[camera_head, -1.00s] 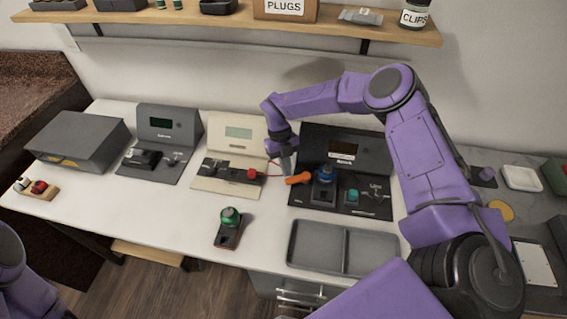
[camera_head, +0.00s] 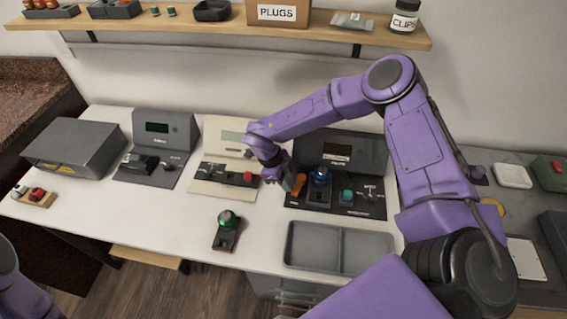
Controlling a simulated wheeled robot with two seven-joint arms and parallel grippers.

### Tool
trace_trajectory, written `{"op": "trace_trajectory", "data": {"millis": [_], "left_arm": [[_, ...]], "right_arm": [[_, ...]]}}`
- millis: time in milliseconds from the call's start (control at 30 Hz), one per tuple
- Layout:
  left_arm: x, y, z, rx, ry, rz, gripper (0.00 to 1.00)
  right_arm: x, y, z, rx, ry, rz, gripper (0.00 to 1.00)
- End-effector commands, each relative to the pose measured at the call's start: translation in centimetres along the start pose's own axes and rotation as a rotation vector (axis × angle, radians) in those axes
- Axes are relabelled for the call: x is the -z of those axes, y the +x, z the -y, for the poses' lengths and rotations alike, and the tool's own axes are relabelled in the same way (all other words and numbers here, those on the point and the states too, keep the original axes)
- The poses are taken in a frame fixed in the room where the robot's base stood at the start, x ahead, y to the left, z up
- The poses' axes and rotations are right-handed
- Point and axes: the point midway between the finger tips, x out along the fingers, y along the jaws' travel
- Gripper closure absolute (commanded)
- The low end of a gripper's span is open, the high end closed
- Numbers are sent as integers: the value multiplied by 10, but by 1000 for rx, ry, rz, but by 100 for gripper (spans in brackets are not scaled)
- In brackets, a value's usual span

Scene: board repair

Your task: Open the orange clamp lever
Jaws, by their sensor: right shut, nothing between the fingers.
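The orange clamp lever (camera_head: 299,184) sits at the left edge of the black test station (camera_head: 372,206), beside a blue knob (camera_head: 321,175). It runs steeply, from upper right to lower left in the picture. My right gripper (camera_head: 288,184) is shut and empty, with its fingers just left of the lever; I cannot tell whether they touch it. My left gripper is outside the view; only a piece of purple arm shows at the lower left.
A cream station (camera_head: 209,183) with a red knob (camera_head: 249,176) stands close on the left. A green-topped block (camera_head: 227,220) and a grey two-part tray (camera_head: 315,250) lie in front. A shelf (camera_head: 230,34) runs above. White tabletop is free around the green-topped block.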

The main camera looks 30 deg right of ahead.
Motion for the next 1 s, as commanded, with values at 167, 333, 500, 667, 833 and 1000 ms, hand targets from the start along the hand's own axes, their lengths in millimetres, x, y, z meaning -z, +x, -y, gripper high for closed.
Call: {"op": "trace_trajectory", "data": {"millis": [167, 333, 500, 667, 833, 1000], "left_arm": [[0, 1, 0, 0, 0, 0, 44], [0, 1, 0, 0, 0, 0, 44], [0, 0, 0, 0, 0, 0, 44], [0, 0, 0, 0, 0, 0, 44], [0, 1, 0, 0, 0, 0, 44], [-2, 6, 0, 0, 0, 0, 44]], "right_arm": [[0, 1, 1, -1, 3, 1, 100], [0, 1, 6, -1, 4, 1, 100], [2, 1, 14, -2, 6, 1, 100], [2, 2, 17, -2, 5, 1, 100], [2, 1, 16, -2, 5, 1, 100], [1, -13, 17, 1, 7, 3, 100]]}}
